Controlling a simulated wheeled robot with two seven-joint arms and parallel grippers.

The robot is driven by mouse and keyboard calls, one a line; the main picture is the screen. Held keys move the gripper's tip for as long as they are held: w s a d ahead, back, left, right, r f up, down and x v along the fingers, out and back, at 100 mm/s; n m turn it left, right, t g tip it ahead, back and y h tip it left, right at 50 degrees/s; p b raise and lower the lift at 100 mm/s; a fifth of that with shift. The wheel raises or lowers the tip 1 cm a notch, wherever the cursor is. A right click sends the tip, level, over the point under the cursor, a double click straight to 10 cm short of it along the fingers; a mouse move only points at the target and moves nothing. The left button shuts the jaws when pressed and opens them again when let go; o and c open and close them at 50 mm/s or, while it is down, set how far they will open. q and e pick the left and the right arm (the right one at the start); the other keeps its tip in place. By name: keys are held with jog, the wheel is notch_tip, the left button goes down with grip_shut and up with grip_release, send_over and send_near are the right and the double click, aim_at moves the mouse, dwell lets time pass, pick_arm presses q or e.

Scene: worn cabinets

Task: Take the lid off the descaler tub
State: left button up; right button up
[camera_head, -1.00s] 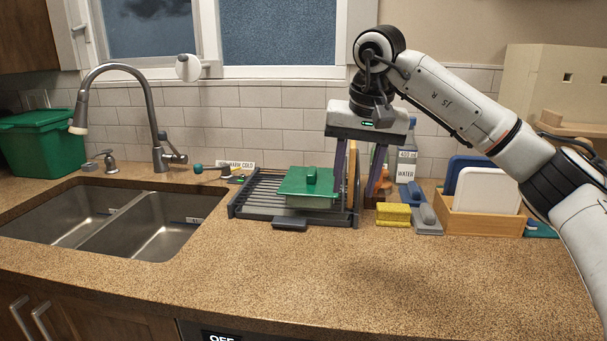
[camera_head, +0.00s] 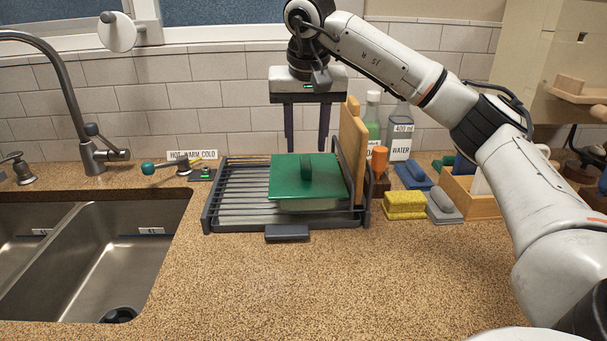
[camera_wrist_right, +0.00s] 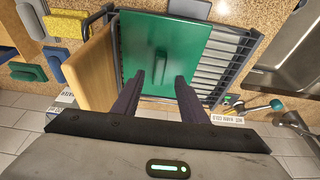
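The descaler tub (camera_head: 309,205) is a pale, low container with a green lid (camera_head: 290,178) on top, standing on the dark rack. The lid has a raised green handle (camera_head: 306,166), which also shows in the wrist view (camera_wrist_right: 160,65). My right gripper (camera_head: 306,145) points down over the lid, its fingers apart and empty. In the wrist view its fingertips (camera_wrist_right: 170,80) sit just short of the handle and are not closed on it. The gap in height to the lid is hard to judge. My left gripper is not in view.
The dish rack (camera_head: 230,200) also holds an upright wooden board (camera_head: 352,145) close to the lid's right. Bottles (camera_head: 401,135), yellow sponges (camera_head: 404,205) and a grey brush (camera_head: 443,206) stand farther right. The sink (camera_head: 110,250) is at left. The front counter is clear.

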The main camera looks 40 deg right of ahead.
aim_at(306, 161)
jog(key=shift+x, duration=2.75)
jog(key=shift+w+d+r, duration=0.1)
jog(key=shift+d, duration=0.05)
grip_shut()
